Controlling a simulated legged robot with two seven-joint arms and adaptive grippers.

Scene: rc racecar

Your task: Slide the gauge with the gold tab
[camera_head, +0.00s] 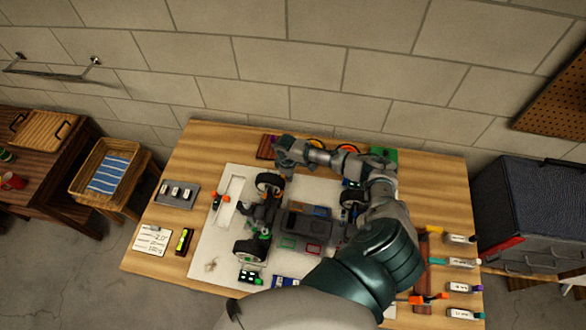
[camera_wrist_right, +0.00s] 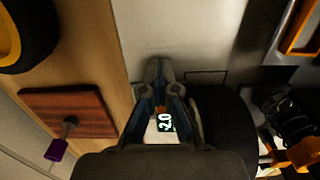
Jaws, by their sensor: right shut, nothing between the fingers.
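My right gripper (camera_head: 281,152) is at the far side of the workbench, near the upper left wheel (camera_head: 269,181) of the racecar (camera_head: 303,222). In the right wrist view my right gripper (camera_wrist_right: 158,66) has its fingertips together and empty, over the pale mat by a black tyre (camera_wrist_right: 224,115). Between the finger bases a small dark display (camera_wrist_right: 165,122) reading 2.0 shows, with a small orange-gold patch beside it. The rest of that gauge is hidden by the gripper, and I cannot tell whether they touch. My left gripper is not in view.
A red-brown block (camera_wrist_right: 70,111) with a purple-ended tool lies beside the mat. Another display gauge (camera_head: 250,277) lies near the lower left wheel. Several labelled tools line the bench's right side. A grey tray (camera_head: 168,199) and a note card (camera_head: 150,240) lie left.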

